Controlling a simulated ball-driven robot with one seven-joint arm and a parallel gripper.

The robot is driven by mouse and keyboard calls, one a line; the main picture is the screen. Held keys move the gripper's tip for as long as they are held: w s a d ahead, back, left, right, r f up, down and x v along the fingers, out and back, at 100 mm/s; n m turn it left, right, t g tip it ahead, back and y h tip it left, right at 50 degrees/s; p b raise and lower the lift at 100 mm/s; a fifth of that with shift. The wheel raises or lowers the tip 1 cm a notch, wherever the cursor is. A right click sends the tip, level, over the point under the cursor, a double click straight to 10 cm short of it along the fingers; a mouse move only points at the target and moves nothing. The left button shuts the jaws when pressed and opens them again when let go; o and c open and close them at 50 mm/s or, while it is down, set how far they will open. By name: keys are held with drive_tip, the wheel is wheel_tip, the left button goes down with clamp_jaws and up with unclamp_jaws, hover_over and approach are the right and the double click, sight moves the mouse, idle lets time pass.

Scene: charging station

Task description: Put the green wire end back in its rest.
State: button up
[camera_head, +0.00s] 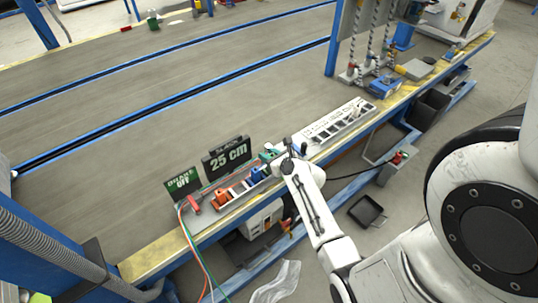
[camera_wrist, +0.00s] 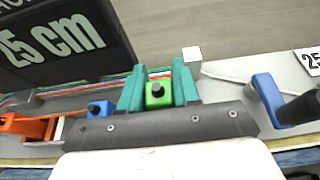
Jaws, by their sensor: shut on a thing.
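My gripper (camera_wrist: 158,92) has teal fingers, one on each side of the green wire end (camera_wrist: 157,96), a green block with a dark round top. The gripper is shut on it. In the head view my gripper (camera_head: 270,155) is over the station's yellow-edged bench, right of the 25 cm sign. The blue wire end (camera_wrist: 100,109) sits just left of the fingers, and the orange one (camera_wrist: 22,125) is farther left. The green block's underside is hidden by my gripper's dark body, so I cannot tell whether it touches its rest.
The dark 25 cm sign (camera_head: 227,157) stands behind and left of the gripper. A green brake sign (camera_head: 182,183) is farther left. A white socket strip (camera_head: 337,122) lies to the right. A blue part with a black handle (camera_wrist: 267,97) stands right of the fingers.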

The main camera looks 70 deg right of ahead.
drive_tip(key=shift+f+b, duration=0.7)
drive_tip(key=shift+f, duration=0.35)
drive_tip(key=o, duration=1.1)
drive_tip(key=shift+s, duration=0.1)
drive_tip(key=p+v, duration=0.2)
drive_tip(key=v, duration=0.8)
drive_tip(key=shift+s+a+r, duration=0.15)
drive_tip(key=shift+s+r, duration=0.05)
drive_tip(key=shift+s, duration=0.05)
